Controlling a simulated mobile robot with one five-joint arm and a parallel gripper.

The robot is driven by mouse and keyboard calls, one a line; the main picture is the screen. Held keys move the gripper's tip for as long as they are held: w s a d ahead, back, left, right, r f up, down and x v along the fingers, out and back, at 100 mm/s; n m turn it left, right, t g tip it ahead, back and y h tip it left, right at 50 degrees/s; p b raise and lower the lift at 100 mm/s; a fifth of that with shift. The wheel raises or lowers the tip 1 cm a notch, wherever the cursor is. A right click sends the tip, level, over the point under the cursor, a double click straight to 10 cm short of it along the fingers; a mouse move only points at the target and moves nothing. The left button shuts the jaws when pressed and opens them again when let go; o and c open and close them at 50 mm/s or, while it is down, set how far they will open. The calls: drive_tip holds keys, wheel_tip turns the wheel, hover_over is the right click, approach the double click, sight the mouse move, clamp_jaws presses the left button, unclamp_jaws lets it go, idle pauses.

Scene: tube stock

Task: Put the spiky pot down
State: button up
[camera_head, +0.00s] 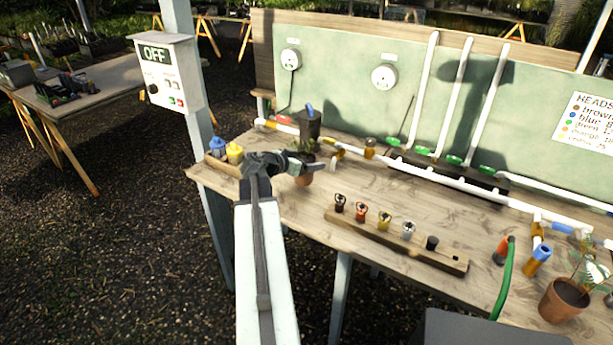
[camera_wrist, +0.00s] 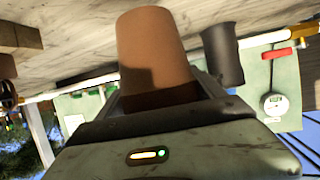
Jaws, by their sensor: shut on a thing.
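The spiky pot (camera_head: 304,179) is a small terracotta pot with a dark green spiky plant showing above it in the head view. My gripper (camera_head: 296,165) is shut on it, at the left part of the wooden bench (camera_head: 330,190). In the wrist view the terracotta pot (camera_wrist: 155,50) fills the middle, between the jaws. The fingers partly hide the pot in the head view. I cannot tell whether its base touches the bench top.
A dark cup-like container (camera_head: 309,124) stands just behind the pot. Blue and yellow fittings (camera_head: 234,152) sit in a wooden tray to the left. A wooden rack of spray heads (camera_head: 390,238) lies to the right. White pipes (camera_head: 440,183) run behind. Bare bench lies in front of the pot.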

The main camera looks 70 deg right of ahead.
wheel_tip(320, 180, down, 4)
drive_tip(key=b, duration=0.2)
drive_tip(key=shift+r+b, duration=0.25)
drive_tip(key=shift+b, duration=0.1)
drive_tip(key=shift+r, duration=0.2)
drive_tip(key=shift+f, duration=0.2)
drive_tip(key=o, duration=1.9)
drive_tip(key=shift+r, duration=0.25)
drive_tip(key=p+v, duration=0.5)
drive_tip(key=v, duration=0.7)
drive_tip(key=shift+w, duration=0.1)
